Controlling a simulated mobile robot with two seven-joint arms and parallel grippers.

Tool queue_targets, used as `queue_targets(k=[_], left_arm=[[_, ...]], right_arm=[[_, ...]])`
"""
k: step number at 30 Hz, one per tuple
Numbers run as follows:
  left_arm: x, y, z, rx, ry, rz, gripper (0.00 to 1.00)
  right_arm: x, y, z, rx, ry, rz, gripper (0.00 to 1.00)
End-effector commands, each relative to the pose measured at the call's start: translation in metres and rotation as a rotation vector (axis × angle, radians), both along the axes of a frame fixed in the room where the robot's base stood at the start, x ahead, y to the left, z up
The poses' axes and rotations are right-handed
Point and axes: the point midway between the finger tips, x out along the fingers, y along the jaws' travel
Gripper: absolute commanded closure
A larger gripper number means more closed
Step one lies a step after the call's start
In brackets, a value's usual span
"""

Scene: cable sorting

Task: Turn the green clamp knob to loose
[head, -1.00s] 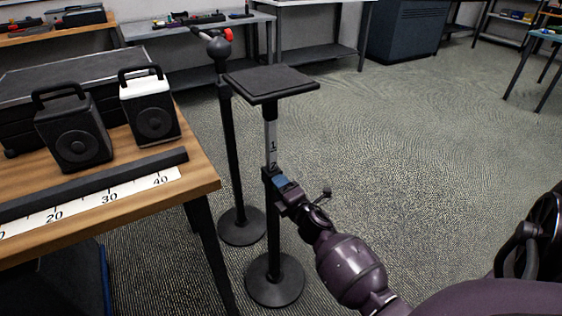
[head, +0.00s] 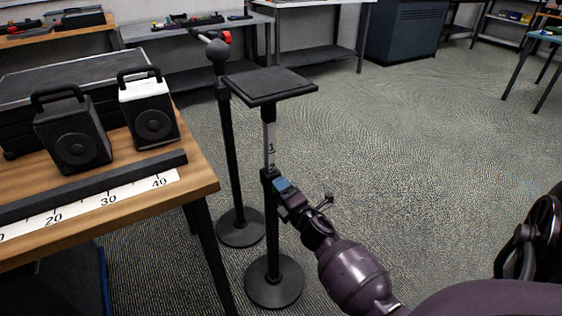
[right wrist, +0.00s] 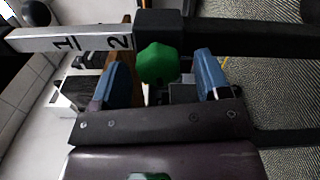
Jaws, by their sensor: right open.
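The green clamp knob (right wrist: 158,64) sits on the dark collar (right wrist: 160,25) of a stand's post in the right wrist view. My right gripper (right wrist: 165,78) is open, with one blue finger on each side of the knob. A gap shows between the knob and each finger. In the head view, the right gripper (head: 281,186) is at the collar (head: 268,175), and the knob is hidden there. The stand has a flat black square top (head: 270,84) and a pale scale (head: 270,148) marked 1 and 2. My left gripper is not in view.
A second black stand (head: 229,140) with a ball head stands close behind. A wooden table (head: 150,215) with a ruler strip (head: 100,203) and two speakers (head: 148,110) is at the left. The carpet (head: 430,150) to the right is clear.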

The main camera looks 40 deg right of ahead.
Motion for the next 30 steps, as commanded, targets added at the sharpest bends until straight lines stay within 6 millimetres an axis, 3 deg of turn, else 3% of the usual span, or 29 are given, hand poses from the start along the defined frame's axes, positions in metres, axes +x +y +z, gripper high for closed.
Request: queue_targets(k=[9,15,30], left_arm=[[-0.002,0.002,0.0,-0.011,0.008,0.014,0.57],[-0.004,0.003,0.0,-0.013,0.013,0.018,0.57],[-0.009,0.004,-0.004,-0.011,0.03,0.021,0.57]], right_arm=[[-0.057,0.013,0.002,0.001,-0.002,-0.003,0.31],[-0.081,0.019,0.001,0.0,0.0,-0.002,0.31],[-0.09,0.021,0.001,-0.001,0.0,-0.001,0.31]])
